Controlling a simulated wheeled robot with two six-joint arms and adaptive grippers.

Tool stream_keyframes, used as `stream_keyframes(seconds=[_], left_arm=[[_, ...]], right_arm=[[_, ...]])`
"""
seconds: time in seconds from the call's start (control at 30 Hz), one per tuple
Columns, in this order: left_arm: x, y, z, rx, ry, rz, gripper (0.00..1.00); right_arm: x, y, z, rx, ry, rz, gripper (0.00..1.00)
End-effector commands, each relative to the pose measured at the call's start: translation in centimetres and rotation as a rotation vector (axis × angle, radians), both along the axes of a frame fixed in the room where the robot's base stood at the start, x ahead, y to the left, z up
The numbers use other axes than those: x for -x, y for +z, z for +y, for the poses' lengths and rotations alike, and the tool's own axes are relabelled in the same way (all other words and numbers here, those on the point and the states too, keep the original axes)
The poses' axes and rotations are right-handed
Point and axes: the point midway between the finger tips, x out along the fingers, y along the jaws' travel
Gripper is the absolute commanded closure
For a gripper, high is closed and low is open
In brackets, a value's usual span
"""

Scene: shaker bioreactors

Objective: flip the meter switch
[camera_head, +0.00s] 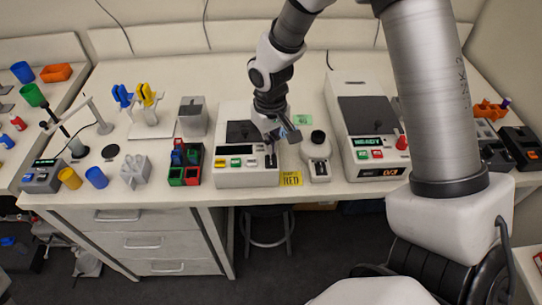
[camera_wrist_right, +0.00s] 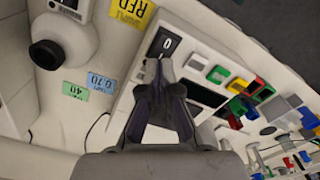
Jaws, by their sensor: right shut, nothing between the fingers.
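The meter is a white box (camera_head: 247,179) with a dark display and coloured buttons on its front panel, in the middle of the bench. Its switch is a black rocker marked 0 (camera_wrist_right: 168,43) in the right wrist view; in the head view it is a small dark spot (camera_head: 271,161) at the panel's right end. My right gripper (camera_head: 283,134) hangs over the right side of the meter. In the wrist view its fingertips (camera_wrist_right: 154,66) are together and empty, just beside the switch's edge; contact cannot be told. My left gripper is out of view.
A small white instrument with a black round top (camera_head: 318,137) stands right of the meter, close to my gripper. A larger white machine reading READY (camera_head: 344,110) is further right. A red, green and black rack (camera_head: 186,164) stands left. A yellow label (camera_head: 291,179) lies in front.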

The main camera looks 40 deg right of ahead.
Motion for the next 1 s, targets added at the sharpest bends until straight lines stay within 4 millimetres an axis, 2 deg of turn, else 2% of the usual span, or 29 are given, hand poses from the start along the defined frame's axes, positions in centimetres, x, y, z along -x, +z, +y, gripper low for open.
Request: stream_keyframes(seconds=[1.0], left_arm=[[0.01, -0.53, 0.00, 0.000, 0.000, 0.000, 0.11]], right_arm=[[0.00, -0.83, 0.00, 0.000, 0.000, 0.000, 1.00]])
